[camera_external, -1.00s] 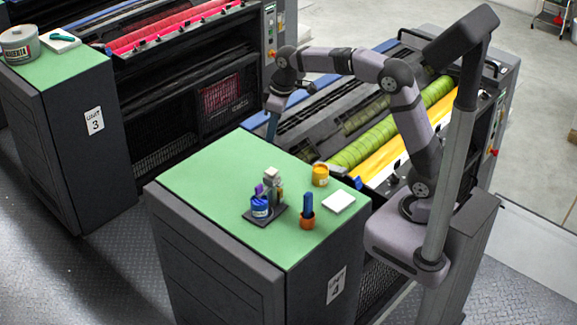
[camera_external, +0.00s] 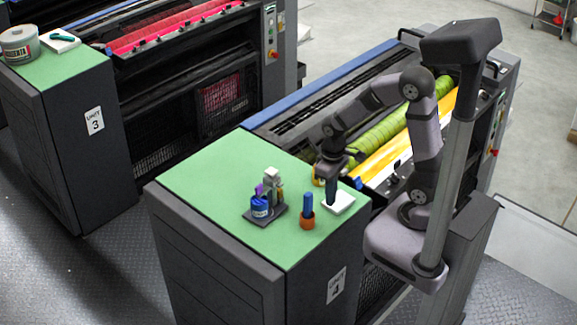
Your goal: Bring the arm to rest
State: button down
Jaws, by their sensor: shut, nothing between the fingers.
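My gripper (camera_external: 331,200) is shut and empty. It points down over the right part of the green cabinet top, with its tips at or just above a white pad (camera_external: 345,203); I cannot tell whether they touch. The arm is bent and reaches left from its base. A yellow ink pot (camera_external: 317,178) stands just behind the gripper and is partly hidden by it.
The green cabinet top (camera_external: 205,170) holds an orange cup with a blue tool (camera_external: 307,215) left of my gripper. The press (camera_external: 300,100) lies behind. The top's left half is clear.

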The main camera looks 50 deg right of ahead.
jog(key=s+d+f+m+b, duration=0.1)
jog(key=s+d+f+b, duration=0.3)
jog(key=s+f+b, duration=0.1)
jog(key=shift+s+d+f+m+b, duration=0.15)
jog(key=shift+s+f+m+b, duration=0.15)
jog(key=shift+s, duration=0.4)
